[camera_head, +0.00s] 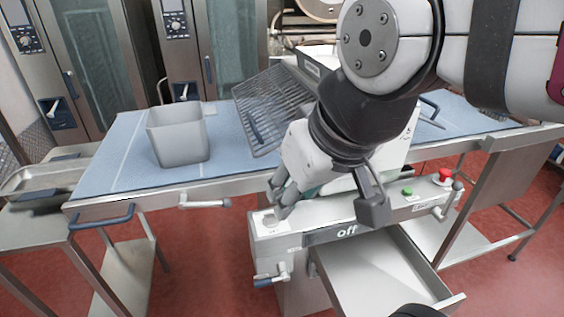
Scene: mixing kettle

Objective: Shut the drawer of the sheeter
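The sheeter (325,222) stands at the table's front, with a pale front panel marked "off". Its drawer (365,272) is pulled out below this panel, towards the bottom of the view. The drawer looks empty; its near end is partly cut off by the frame and covered by a dark shape at the bottom edge. My gripper (326,204) is in front of and above the panel, pointing down with its fingers spread apart. It seems to hold nothing. It is above the drawer, and I see no contact with it. My arm hides much of the sheeter's upper part.
A blue-topped table (120,165) carries a grey bin (178,135) and a wire rack (262,105). The panel has a red button (445,175) and a green button (407,191). Steel ovens stand behind. Red floor shows at lower left and right.

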